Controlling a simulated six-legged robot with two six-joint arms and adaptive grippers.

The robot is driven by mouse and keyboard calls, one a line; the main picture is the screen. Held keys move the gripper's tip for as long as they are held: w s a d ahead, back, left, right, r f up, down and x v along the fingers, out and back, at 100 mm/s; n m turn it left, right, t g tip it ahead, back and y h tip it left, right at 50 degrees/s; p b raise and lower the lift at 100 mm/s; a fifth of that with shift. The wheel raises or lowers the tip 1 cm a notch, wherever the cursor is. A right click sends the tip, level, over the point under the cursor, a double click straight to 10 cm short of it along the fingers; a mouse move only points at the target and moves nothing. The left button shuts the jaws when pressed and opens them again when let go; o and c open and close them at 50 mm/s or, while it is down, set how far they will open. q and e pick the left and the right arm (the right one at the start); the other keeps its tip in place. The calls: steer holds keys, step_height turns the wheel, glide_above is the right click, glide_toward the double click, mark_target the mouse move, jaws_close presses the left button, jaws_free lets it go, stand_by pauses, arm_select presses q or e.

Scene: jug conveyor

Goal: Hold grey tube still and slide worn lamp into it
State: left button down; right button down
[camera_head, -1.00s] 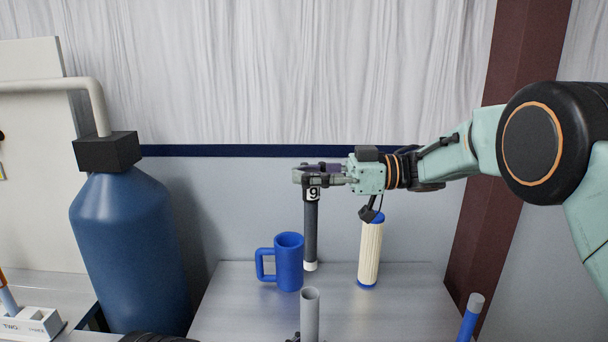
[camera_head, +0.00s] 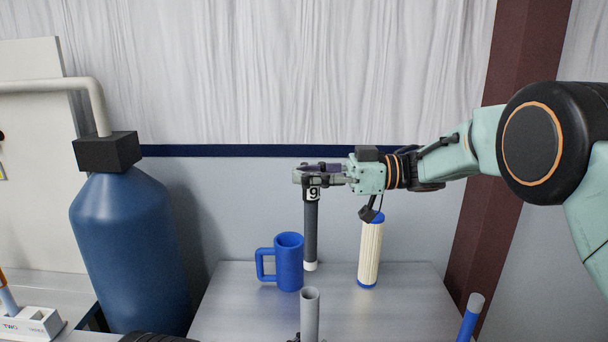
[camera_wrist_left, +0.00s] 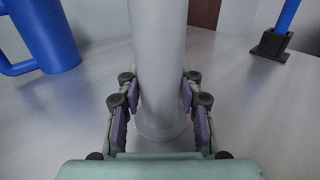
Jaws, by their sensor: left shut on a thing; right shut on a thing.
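The grey tube (camera_head: 310,316) stands upright at the front of the table, its open top showing in the head view. In the left wrist view the grey tube (camera_wrist_left: 158,60) rises between the fingers of my left gripper (camera_wrist_left: 160,102), which are shut on it from both sides. My right gripper (camera_head: 310,175) is shut on the top of a dark lamp (camera_head: 311,232) with a "9" label and a white lower end. The lamp hangs upright, behind and above the grey tube and apart from it. Whether it is worn cannot be told.
A blue mug (camera_head: 288,262) stands left of the lamp, and a white pleated cartridge (camera_head: 370,252) with blue ends stands right of it. A blue rod with a grey tip (camera_head: 470,318) is at the front right. A big blue tank (camera_head: 130,250) stands left of the table (camera_head: 405,310).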

mark_target(304, 200)
stand_by(0.4)
steer(key=m+t, duration=0.3)
steer(key=t, duration=0.1)
steer(key=shift+t, duration=0.3)
stand_by(0.4)
steer(key=shift+f, duration=2.85)
steer(key=shift+w+f, duration=0.1)
steer(key=shift+f, duration=4.3)
